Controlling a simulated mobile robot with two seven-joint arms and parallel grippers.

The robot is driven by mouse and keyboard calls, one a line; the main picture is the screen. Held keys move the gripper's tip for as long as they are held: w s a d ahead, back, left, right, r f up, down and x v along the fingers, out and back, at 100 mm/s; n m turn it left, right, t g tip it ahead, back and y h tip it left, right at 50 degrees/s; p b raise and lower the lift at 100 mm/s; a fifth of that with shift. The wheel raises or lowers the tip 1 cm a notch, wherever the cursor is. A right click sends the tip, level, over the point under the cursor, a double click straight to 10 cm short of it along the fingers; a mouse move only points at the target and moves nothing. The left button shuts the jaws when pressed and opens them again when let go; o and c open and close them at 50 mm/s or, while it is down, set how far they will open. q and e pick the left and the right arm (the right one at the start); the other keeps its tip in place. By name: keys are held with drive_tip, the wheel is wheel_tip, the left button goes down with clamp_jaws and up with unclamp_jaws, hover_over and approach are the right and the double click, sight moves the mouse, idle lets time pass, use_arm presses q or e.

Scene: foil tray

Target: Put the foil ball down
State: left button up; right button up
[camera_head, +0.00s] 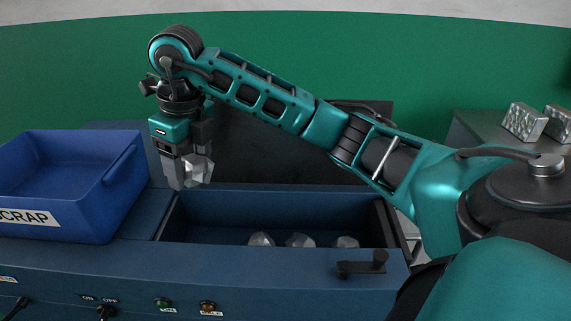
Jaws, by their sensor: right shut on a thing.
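A crumpled silver foil ball (197,169) is held between the fingers of my right gripper (189,174). The gripper points down and is shut on the ball. It hangs in the air near the left end of the dark open recess (215,219) in the blue machine, to the right of the blue SCRAP bin (112,180). Several similar foil balls, one of them in the middle (299,240), lie in the recess along its front side, partly hidden by the front wall. My left gripper is not in view.
The blue machine's front panel (130,285) carries switches and knobs, and a black handle (362,264) sits at its front right. Silver blocks (525,122) stand on a grey surface at the right. A dark raised panel (290,150) stands behind the recess.

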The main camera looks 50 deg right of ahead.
wheel_tip(320, 180, down, 20)
drive_tip(key=shift+f+b, duration=0.1)
drive_tip(key=shift+b, duration=0.4)
drive_tip(key=shift+f, duration=0.1)
drive_tip(key=o, duration=1.1)
drive_tip(key=shift+c, duration=0.2)
wheel_tip(320, 180, up, 12)
drive_tip(key=s, duration=0.1)
drive_tip(key=shift+s+d+p, duration=0.2)
drive_tip(key=shift+d+p, duration=0.1)
drive_tip(key=shift+p, duration=0.1)
